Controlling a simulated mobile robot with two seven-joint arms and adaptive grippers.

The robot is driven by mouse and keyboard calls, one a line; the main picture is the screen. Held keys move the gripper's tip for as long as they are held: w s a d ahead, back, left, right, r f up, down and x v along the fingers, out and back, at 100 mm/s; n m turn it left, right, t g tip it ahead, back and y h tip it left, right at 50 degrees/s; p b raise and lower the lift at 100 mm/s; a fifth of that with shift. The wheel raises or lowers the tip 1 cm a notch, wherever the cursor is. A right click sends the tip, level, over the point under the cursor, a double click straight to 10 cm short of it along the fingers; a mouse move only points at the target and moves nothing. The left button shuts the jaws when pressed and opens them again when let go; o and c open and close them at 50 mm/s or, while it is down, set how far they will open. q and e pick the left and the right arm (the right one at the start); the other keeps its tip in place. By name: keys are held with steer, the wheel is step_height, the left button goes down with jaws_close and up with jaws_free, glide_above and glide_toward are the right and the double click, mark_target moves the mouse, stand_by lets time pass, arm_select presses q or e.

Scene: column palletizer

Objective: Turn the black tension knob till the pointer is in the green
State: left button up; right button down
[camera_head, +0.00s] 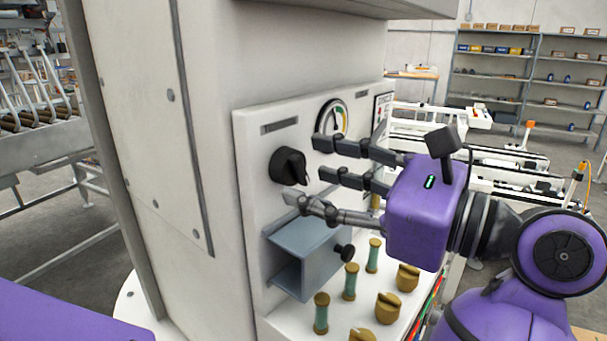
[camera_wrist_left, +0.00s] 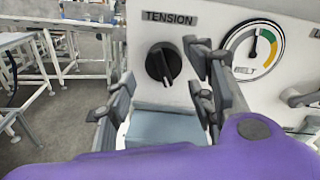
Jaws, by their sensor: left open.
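The black tension knob (camera_head: 288,165) sits on the white panel (camera_head: 252,150) under a small label. In the left wrist view the knob (camera_wrist_left: 163,63) is below the word TENSION, its grip ridge close to upright. The round gauge (camera_head: 332,118) is right of it, partly covered by my fingers in the head view. In the left wrist view the gauge (camera_wrist_left: 254,48) shows its dark pointer near straight up, just left of the green band. My left gripper (camera_head: 308,170) is open, its fingers spread in front of the knob and apparently not touching it. My right gripper is not seen.
A grey-blue bracket box (camera_head: 303,257) with a small black knob juts out below the tension knob. Several brass knobs and green-and-brass cylinders (camera_head: 350,281) stand on the ledge below. Shelves (camera_head: 495,70) and conveyors are far back right.

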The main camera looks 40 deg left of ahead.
arm_select(q)
steer(key=d, duration=0.9)
steer(key=shift+w, duration=0.3)
steer(key=shift+d, duration=0.15)
